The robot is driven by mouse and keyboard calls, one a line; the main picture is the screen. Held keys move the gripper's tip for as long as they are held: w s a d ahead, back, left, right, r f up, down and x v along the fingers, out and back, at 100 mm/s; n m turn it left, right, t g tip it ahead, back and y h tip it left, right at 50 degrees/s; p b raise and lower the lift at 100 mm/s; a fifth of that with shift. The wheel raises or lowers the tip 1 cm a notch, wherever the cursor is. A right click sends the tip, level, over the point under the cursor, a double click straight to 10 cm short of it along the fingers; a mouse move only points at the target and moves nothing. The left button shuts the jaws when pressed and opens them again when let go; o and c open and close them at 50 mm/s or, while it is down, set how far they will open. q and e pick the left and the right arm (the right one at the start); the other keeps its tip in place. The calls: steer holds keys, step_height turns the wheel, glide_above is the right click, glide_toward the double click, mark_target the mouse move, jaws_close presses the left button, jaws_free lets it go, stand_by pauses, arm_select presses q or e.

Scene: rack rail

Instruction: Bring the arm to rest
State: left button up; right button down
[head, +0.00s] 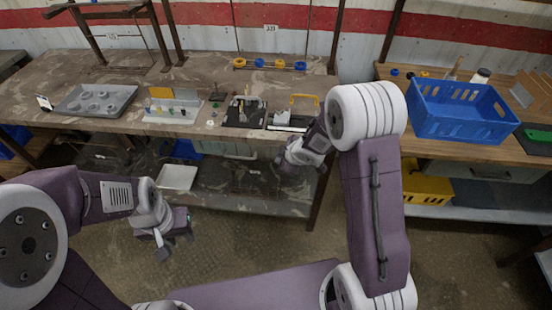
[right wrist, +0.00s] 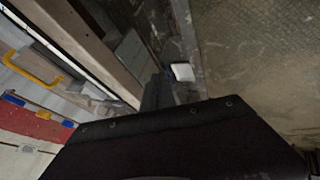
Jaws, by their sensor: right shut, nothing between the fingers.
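My right arm reaches forward from the lower right in the head view. My right gripper (head: 289,165) hangs just in front of the workbench's (head: 215,75) front edge, apart from it, with its fingers shut and empty. In the right wrist view my right gripper (right wrist: 160,92) shows as dark fingers beyond a broad dark housing. My left gripper (head: 175,246) is low over the floor at the left, pointing down, with its fingers apart and nothing seen between them.
The workbench holds a grey tray (head: 78,107), small fixtures, a yellow handle (head: 304,97) and a rail with blue and yellow rings (head: 259,63). A side bench at right carries a blue crate (head: 462,128); a yellow bin (head: 427,189) sits below. Floor between is open.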

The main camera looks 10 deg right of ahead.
steer(key=s+d+r+m+t+h+p, duration=0.1)
steer(key=s+d+r+m, duration=0.15)
steer(key=r, duration=0.75)
arm_select(q)
steer(key=shift+s+a+r, duration=0.1)
steer(key=shift+s+r, duration=0.05)
steer(key=shift+r, duration=0.8)
arm_select(e)
steer(key=s+d+f+m+g, duration=0.1)
steer(key=s+m, duration=0.4)
steer(key=s, duration=0.5)
steer(key=s+d+f+m+g+h, duration=0.1)
steer(key=s+f+m+g, duration=0.2)
steer(key=s, duration=0.7)
steer(key=m+g, duration=0.2)
steer(key=m, duration=0.1)
steer(key=shift+s+g, duration=0.35)
steer(key=shift+g, duration=0.05)
